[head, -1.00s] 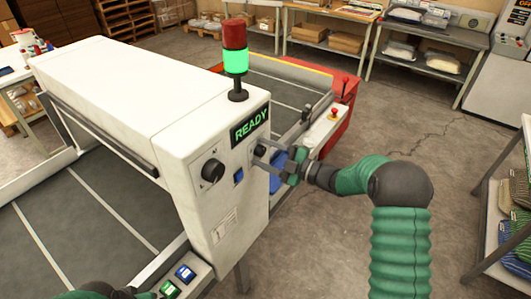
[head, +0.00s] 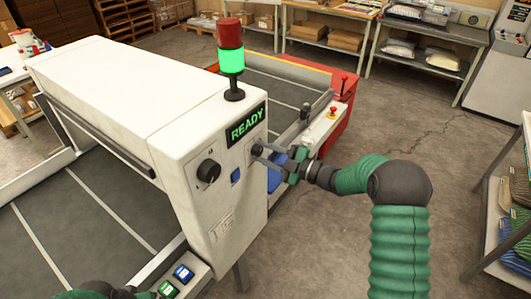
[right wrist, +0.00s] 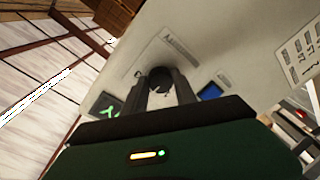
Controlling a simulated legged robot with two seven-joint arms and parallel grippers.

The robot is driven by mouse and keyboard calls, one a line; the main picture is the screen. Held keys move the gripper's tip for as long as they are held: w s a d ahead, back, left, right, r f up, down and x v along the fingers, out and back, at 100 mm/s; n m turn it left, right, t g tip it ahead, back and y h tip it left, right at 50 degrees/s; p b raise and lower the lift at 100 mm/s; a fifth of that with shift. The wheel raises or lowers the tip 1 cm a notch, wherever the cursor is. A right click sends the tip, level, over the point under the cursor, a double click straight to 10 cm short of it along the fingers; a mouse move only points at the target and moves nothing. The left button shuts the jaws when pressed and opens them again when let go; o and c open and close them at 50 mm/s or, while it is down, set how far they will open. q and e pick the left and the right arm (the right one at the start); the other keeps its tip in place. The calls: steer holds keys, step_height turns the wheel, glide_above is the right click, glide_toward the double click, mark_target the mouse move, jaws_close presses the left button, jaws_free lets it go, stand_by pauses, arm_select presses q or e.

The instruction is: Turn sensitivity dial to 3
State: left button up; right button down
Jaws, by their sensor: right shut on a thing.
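The white machine housing (head: 180,200) carries a lit READY display and two round black knobs on its end panel. The other black knob (head: 208,172) stands free to the left. Part of my left arm shows at the bottom left; its jaws cannot be made out.
A blue button (head: 236,175) lies between the two knobs. A red and green signal light (head: 231,58) stands on top of the machine. Green and blue buttons (head: 184,272) sit at the lower front. A shelf rack (head: 500,220) stands at the right; the floor between is clear.

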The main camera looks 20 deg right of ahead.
steer(key=m+p, duration=0.1)
steer(key=m, duration=0.2)
steer(key=m+p, duration=0.1)
steer(key=m, duration=0.2)
steer(key=shift+a+r+t, duration=0.15)
steer(key=shift+r+t, duration=0.05)
steer(key=shift+t, duration=0.2)
steer(key=m+p, duration=0.1)
steer(key=m, duration=0.4)
steer(key=shift+r+m+t+p, duration=0.2)
steer(key=shift+m+t+p, duration=0.1)
steer(key=shift+m+p, duration=0.1)
steer(key=c, duration=1.3)
jaws_free()
steer(key=shift+w, duration=0.1)
steer(key=o, duration=0.3)
steer(key=shift+f, duration=0.3)
